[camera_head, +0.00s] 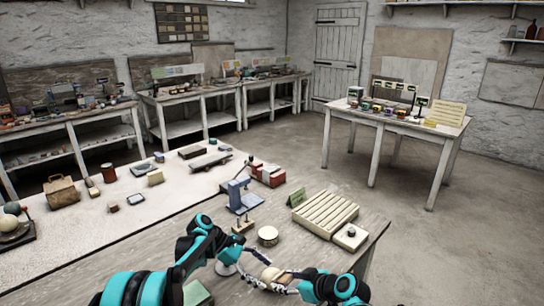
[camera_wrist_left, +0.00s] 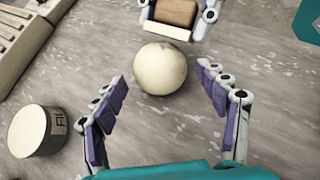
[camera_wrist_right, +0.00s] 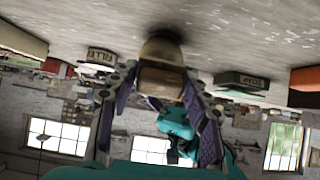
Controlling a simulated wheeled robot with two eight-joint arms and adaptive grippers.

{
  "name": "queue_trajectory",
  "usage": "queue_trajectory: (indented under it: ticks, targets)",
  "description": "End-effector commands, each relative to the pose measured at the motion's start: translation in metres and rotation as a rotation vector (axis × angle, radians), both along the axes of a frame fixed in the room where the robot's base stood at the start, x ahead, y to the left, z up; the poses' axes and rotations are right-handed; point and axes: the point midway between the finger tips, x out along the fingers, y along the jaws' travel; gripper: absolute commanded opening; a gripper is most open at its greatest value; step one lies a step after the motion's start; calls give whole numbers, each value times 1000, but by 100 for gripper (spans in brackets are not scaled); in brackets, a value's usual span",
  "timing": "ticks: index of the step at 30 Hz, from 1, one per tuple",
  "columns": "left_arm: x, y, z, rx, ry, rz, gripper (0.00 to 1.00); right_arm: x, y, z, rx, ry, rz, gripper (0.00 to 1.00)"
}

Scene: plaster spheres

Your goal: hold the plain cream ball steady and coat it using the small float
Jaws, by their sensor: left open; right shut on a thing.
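The plain cream ball (camera_wrist_left: 160,66) rests on the worn grey tabletop. My left gripper (camera_wrist_left: 162,80) is open, with its two fingers apart on either side near the ball and not closed on it. My right gripper (camera_wrist_right: 160,88) is shut on the small float, a brown block (camera_wrist_left: 176,12) with a pale pad (camera_wrist_left: 166,31). The pad is right beside the ball; I cannot tell whether they touch. In the right wrist view the ball (camera_wrist_right: 163,48) is partly hidden behind the float. Both grippers meet low in the head view, where the arms partly hide the work.
A round tin labelled as filler (camera_wrist_left: 35,130) stands near the left gripper; it also shows in the head view (camera_head: 268,236). A slatted rack (camera_head: 322,214) and a blue stand (camera_head: 240,195) lie beyond. A green box (camera_head: 198,294) sits near the front edge.

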Motion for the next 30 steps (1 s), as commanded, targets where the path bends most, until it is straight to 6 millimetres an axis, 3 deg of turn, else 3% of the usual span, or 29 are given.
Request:
queue_trajectory:
  ticks: [6,16,17,21,30]
  targets:
    - [-3,-14,-11,0,0,0,73,0,0,0,0,0,0,20]
    - [-3,-17,-13,0,-1,1,73,0,0,0,0,0,0,20]
    - [-3,-17,-13,0,-1,0,70,0,0,0,0,0,0,20]
    - [-3,-17,-13,1,-2,0,34,0,0,0,0,0,0,20]
    - [-3,-17,-13,1,-2,0,34,0,0,0,0,0,0,20]
